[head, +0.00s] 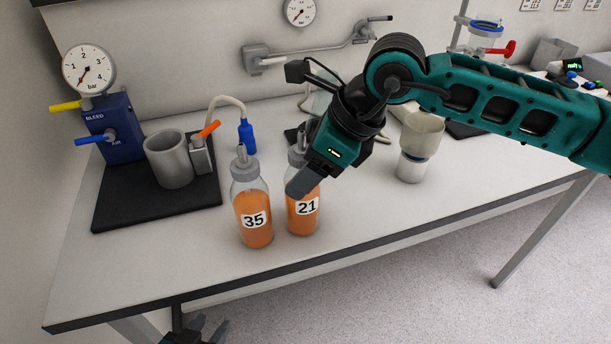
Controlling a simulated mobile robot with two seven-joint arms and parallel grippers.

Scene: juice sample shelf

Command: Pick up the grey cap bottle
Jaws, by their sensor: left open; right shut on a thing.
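Two bottles of orange juice with grey caps are near the front of the bench. The bottle labelled 35 (253,205) stands upright on the left. The bottle labelled 21 (303,222) is upright close beside it on the right. My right gripper (305,180) comes down over bottle 21 from the right and is shut on it near its shoulder. One finger and the gripper body hide part of that bottle. I cannot tell whether its base touches the bench. My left gripper (207,330) is open and empty, below the bench's front edge, mostly cut off by the picture's bottom.
A black mat (140,216) at left carries a grey cup (169,160) and a blue valve block (112,128) with a gauge. A blue-tipped hose (246,136) hangs behind bottle 35. A beige-topped container (420,135) stands right. The bench front right of the bottles is clear.

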